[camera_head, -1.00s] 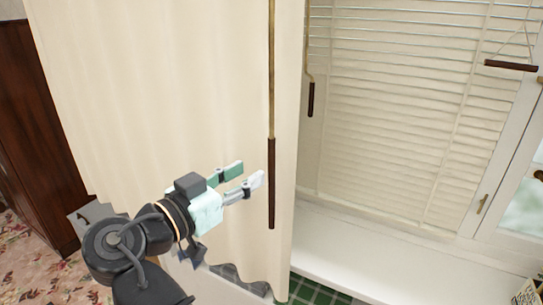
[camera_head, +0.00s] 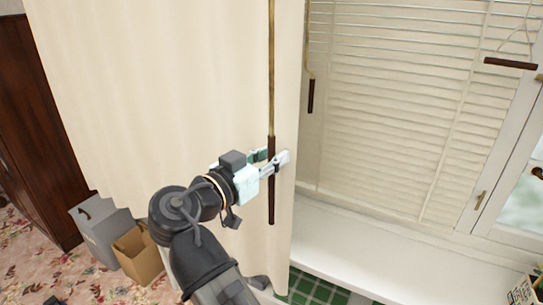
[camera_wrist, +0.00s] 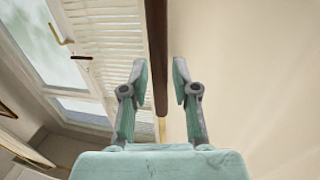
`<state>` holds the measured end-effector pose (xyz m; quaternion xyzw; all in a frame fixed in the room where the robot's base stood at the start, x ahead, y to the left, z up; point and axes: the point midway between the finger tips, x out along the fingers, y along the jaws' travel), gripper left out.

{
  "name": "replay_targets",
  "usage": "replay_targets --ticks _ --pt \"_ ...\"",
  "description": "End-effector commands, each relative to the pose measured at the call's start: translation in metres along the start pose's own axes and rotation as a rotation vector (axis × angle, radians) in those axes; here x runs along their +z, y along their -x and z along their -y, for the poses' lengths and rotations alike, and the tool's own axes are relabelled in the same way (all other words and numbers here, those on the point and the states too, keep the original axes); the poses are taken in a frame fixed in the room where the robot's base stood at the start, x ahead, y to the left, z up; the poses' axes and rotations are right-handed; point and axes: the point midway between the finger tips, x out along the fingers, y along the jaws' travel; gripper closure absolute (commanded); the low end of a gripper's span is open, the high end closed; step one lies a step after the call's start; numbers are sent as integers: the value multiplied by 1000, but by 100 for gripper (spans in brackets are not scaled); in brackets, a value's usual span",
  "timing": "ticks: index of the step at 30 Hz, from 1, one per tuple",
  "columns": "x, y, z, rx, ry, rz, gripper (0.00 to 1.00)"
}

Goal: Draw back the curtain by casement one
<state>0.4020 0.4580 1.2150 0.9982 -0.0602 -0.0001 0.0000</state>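The cream curtain (camera_head: 170,90) hangs in long folds across the left and middle of the head view, its right edge beside the window. A brass rod with a dark wooden handle (camera_head: 271,205) hangs in front of the curtain near that edge. My gripper (camera_head: 273,157) is at the handle's upper half, with its fingers on either side of it. In the wrist view the handle (camera_wrist: 157,60) runs down between the two fingertips (camera_wrist: 160,75), which stand apart, with a gap visible on the right. The curtain (camera_wrist: 250,70) fills the right of that view.
The window has a white slatted blind (camera_head: 400,110), a white sill (camera_head: 350,245), and a second dark handle (camera_head: 310,97) on a cord. A dark wooden bar (camera_head: 510,63) hangs at upper right. A grey bin (camera_head: 98,235) and cardboard box (camera_head: 138,255) stand lower left.

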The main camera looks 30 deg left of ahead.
Motion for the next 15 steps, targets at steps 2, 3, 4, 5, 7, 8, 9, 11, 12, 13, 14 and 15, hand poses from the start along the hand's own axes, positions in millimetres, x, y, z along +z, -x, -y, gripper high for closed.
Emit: replay_targets --ticks 2,3,4,5,7,8,9,11,12,13,14,15 --pt "0 0 0 0 0 0 100" --pt "0 0 0 0 0 0 100" --pt "0 0 0 0 0 0 100" --pt "0 0 0 0 0 0 100" --pt "0 0 0 0 0 0 100" --pt "0 0 0 0 0 0 100" --pt "0 0 2 0 0 0 100" --pt "0 1 5 0 0 0 100" --pt "0 1 8 0 0 0 100" --pt "1 2 11 0 0 0 100" --pt "1 2 15 -1 0 0 100" --pt "1 3 21 -1 0 0 100"
